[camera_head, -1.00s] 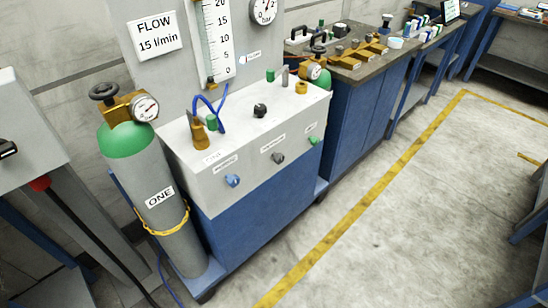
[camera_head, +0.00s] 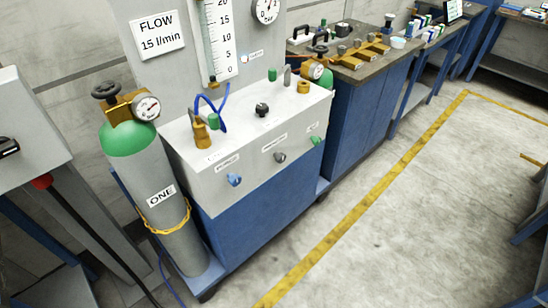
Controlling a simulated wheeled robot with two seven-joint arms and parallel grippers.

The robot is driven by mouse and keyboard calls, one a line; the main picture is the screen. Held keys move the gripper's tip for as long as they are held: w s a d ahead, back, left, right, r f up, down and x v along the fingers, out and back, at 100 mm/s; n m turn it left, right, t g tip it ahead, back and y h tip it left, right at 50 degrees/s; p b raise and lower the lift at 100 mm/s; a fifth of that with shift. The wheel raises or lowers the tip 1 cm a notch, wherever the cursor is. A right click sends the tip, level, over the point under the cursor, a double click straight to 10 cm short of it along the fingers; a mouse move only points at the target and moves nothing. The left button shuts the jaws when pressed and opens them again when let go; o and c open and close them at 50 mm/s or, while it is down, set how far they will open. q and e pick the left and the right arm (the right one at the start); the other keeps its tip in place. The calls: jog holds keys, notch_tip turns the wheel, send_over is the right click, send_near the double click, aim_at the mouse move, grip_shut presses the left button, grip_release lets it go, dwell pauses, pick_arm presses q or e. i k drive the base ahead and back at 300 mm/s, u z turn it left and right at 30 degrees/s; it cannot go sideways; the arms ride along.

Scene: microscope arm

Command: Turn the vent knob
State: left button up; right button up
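A white panel box (camera_head: 245,152) on a blue cabinet carries three knobs on its sloped front. They are a blue knob (camera_head: 234,180) at the left, a dark grey knob (camera_head: 280,157) in the middle and a green knob (camera_head: 315,140) at the right. Each has a small label above it, too small to read surely, so I cannot tell which one is the vent knob. A black knob (camera_head: 262,109) stands on the box's top. Neither of my grippers is in view.
A grey cylinder with a green top (camera_head: 158,190), marked ONE, stands left of the blue cabinet (camera_head: 265,220). A flow sign (camera_head: 157,33) hangs behind. A workbench (camera_head: 350,68) stands beyond at the right. The floor in front (camera_head: 420,220) is clear, with a yellow line.

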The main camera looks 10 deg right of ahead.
aim_at(316, 140)
jog(key=u, duration=0.05)
jog(key=k, duration=0.5)
jog(key=z, duration=0.7)
jog(key=i, duration=1)
jog(key=u, duration=0.55)
jog(key=i, duration=0.7)
jog(key=u, duration=0.55)
